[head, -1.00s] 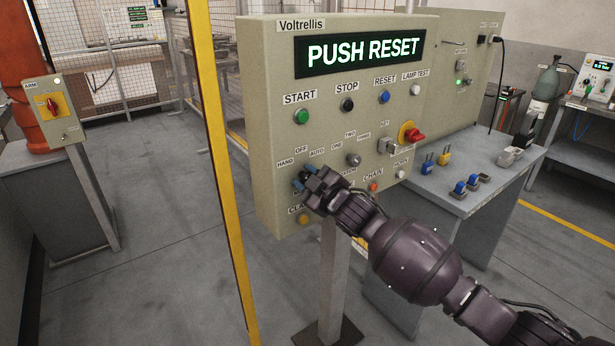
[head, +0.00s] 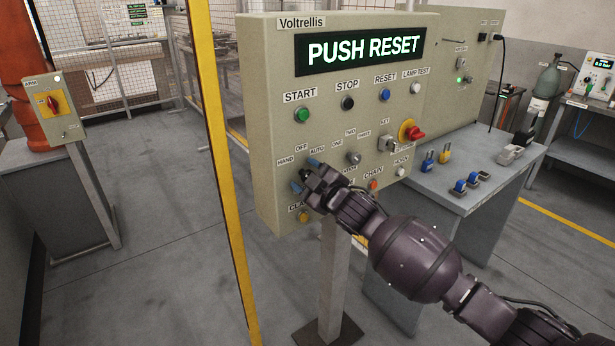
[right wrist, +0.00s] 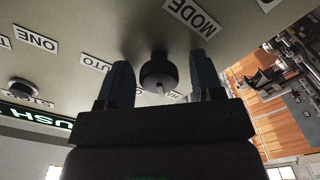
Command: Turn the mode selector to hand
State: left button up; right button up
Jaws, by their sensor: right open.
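The mode selector is a black round knob (right wrist: 158,72) on the beige control panel (head: 262,120), seen in the right wrist view beside the MODE label (right wrist: 192,17). My right gripper (right wrist: 161,85) has its two blue fingers open, one on each side of the knob, with a gap showing on both sides. A light mark shows on the knob's face; I cannot tell which position it points to. My left gripper is out of view.
The panel display (head: 360,50) reads PUSH RESET. A second selector (head: 353,158), a key switch (head: 387,145) and a red knob on yellow (head: 411,132) sit to the right. A yellow post (head: 222,170) stands left of the panel. A grey table (head: 440,193) holds padlocks.

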jog(key=p+v, duration=0.1)
jog(key=v, duration=1)
jog(key=shift+w, duration=0.1)
jog(key=s+d+f+m+h, duration=0.7)
jog(key=s+d+f+m, duration=0.4)
jog(key=s+d+f, duration=0.3)
jog(key=s+d+f+m+g+h, duration=0.1)
jog(key=s+d+f+m+h, duration=0.1)
jog(key=s+d+f, duration=0.2)
jog(key=s+d+f+m+g+h, duration=0.1)
jog(key=s+d+f+m+g, duration=0.1)
jog(key=s+f, duration=0.8)
jog(key=s+d, duration=0.1)
jog(key=s, duration=0.3)
jog(key=shift+s+d+f+h, duration=0.3)
jog(key=shift+s+d+h, duration=0.05)
jog(key=shift+d+h, duration=0.05)
